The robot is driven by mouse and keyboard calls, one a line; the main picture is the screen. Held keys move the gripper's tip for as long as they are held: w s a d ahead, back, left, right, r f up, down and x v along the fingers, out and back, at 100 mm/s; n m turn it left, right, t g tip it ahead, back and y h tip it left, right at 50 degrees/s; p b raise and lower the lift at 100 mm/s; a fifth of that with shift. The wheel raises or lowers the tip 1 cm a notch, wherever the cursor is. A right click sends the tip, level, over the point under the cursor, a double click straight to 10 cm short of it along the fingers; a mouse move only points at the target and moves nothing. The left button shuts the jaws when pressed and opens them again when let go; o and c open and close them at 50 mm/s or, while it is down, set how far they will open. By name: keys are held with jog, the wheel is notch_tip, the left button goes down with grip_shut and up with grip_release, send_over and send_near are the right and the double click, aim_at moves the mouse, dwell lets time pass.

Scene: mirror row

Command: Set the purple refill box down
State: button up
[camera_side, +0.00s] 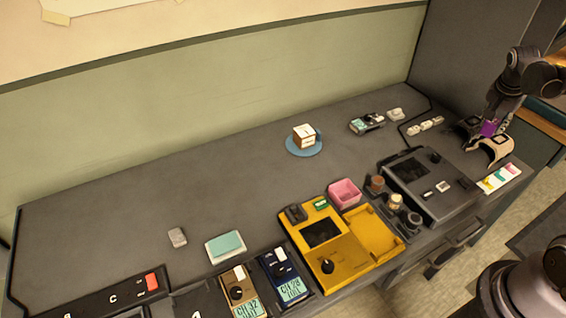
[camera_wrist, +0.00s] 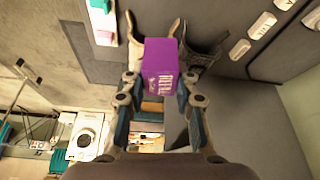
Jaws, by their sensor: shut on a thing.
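A dark grey device (camera_side: 425,190) and a card with coloured strips (camera_side: 499,178) lie near the holders. Small white blocks (camera_side: 426,124) sit to their left. A white box on a blue disc (camera_side: 303,149) and a yellow device (camera_side: 335,255) stand farther left. The back-left bench is clear.

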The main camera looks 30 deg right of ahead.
jog(key=w+a+n+t+y, duration=0.1)
jog(key=w+a+n, duration=0.2)
jog(key=w+a, duration=0.45)
jog(key=w+a+n+t, duration=0.1)
jog(key=w+a+n, duration=0.3)
jog(key=a, duration=0.7)
jog(key=w+a+n+t+y, duration=0.1)
jog(key=w+a+n, duration=0.1)
jog(key=w+a, duration=0.6)
jog(key=s+a+n+y, duration=0.15)
jog(key=a+n, duration=0.55)
jog(key=a, duration=2.1)
jog(key=shift+t+y, duration=0.4)
jog(key=shift+y, duration=0.05)
jog(key=a+f, duration=0.2)
jog(key=a, duration=0.1)
jog(key=a+f, duration=0.2)
jog(key=a, duration=0.2)
jog(key=a+f, duration=0.2)
jog(key=a, duration=0.2)
jog(key=shift+s+a+f, duration=0.15)
jog(key=shift+f, duration=0.05)
jog(key=shift+a+f, duration=0.15)
jog(key=shift+f, duration=2)
jog(key=shift+f, duration=0.1)
